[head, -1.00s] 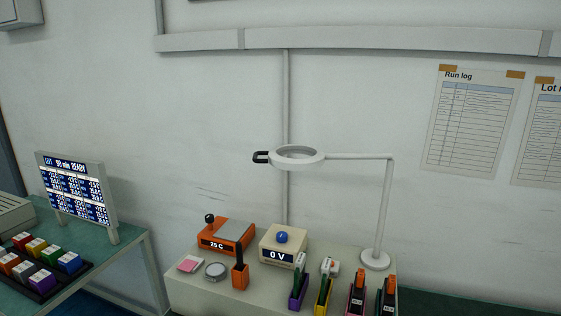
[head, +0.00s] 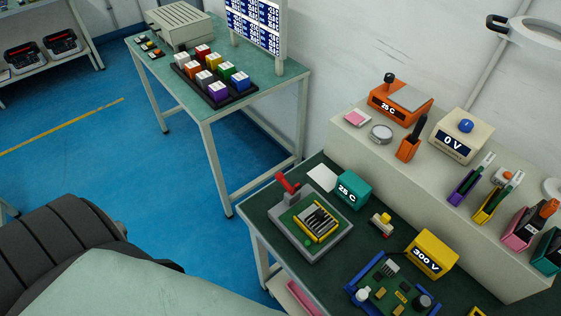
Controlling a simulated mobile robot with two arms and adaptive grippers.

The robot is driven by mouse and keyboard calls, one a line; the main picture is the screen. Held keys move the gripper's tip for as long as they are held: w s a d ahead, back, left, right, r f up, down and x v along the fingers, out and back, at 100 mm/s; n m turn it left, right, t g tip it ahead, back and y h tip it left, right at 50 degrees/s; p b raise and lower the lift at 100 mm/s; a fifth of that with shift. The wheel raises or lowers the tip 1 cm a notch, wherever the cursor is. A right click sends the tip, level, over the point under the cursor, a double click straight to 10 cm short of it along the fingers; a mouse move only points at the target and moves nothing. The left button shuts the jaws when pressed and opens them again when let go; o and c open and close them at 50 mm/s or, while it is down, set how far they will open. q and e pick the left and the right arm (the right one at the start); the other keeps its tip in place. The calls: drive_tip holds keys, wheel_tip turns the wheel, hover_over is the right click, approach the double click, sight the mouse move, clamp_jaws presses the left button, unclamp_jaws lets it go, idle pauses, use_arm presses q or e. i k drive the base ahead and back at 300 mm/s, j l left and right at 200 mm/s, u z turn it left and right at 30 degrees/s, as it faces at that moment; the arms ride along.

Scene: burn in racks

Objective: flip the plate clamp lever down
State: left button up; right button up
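A red lever (head: 287,183) stands raised and tilted at the back left of a grey base plate (head: 289,233) on the dark green bench. An orange unit reading 25 C (head: 386,107) on the raised shelf has a grey top plate and an upright black knob (head: 389,78); I cannot tell which of the two the plate clamp is. Neither of my grippers is in view.
A side table (head: 290,78) holds a tray of coloured blocks. Blue floor (head: 110,165) is open at left.

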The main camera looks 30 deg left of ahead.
sight(279, 176)
drive_tip(key=i+j, duration=0.1)
drive_tip(key=j, duration=0.35)
drive_tip(key=i+j, duration=0.1)
drive_tip(key=j, duration=0.35)
drive_tip(key=j+z, duration=0.1)
drive_tip(key=j, duration=0.35)
drive_tip(key=i+j+z, duration=0.1)
drive_tip(key=j+z, duration=0.3)
